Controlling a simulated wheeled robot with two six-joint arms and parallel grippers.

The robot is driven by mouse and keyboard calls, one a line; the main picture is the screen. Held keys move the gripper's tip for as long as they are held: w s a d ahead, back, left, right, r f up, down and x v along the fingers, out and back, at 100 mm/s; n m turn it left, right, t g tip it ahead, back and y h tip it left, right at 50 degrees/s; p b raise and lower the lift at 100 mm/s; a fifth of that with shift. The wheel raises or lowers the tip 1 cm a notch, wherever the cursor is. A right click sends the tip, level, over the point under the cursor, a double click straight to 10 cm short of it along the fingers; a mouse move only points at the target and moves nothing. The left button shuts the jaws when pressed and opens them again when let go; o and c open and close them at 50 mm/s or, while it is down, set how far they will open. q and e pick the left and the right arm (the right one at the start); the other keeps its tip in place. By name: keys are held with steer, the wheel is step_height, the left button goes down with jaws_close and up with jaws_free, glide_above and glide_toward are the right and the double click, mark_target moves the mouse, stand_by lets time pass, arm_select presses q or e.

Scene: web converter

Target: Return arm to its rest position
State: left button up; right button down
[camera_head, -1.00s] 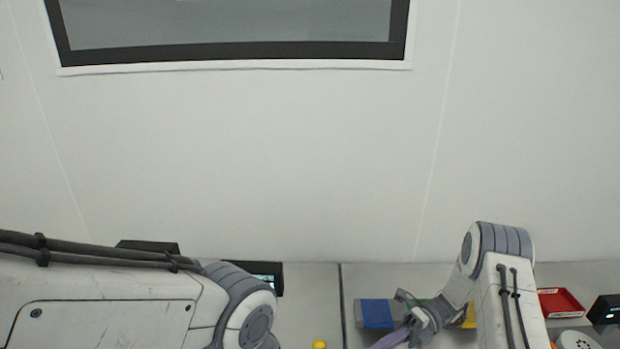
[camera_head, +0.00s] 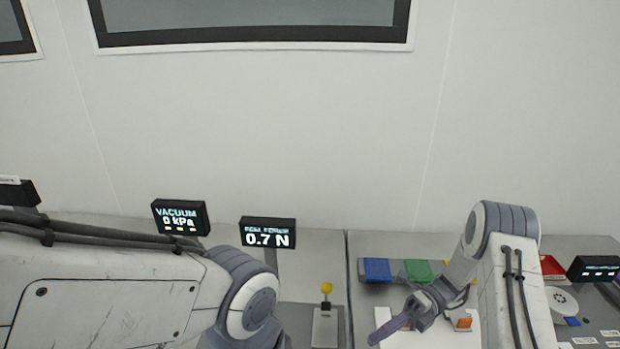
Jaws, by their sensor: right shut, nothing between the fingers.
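My right arm comes in from the lower right in the head view. Its gripper (camera_head: 388,329) points down and left above the bench, with its purple-grey fingers together and nothing between them. The right gripper is in front of the blue block (camera_head: 377,269) and the green block (camera_head: 417,270), clear of the left part of the bench. My left arm fills the lower left of the view. Its gripper is out of the picture below.
A vacuum display (camera_head: 181,217) reads 0 kPa and a force display (camera_head: 268,233) reads 0.7 N. A yellow-knobbed lever (camera_head: 326,289) stands mid-bench. A wall closes the back.

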steer(key=s+a+r+m+t+h, duration=0.3)
steer(key=s+m+h, duration=0.1)
steer(key=m, duration=0.8)
steer(key=s+a+r+m+t+h, duration=0.2)
steer(key=s+m, duration=0.5)
steer(key=m, duration=0.4)
steer(key=s+a+r+m+t+h, duration=0.3)
steer(key=s+r+m+h, duration=0.3)
steer(key=m, duration=0.6)
steer(key=shift+s+a+r+m+t+h, duration=0.25)
steer(key=shift+a+h, duration=0.35)
steer(key=shift+h, duration=0.4)
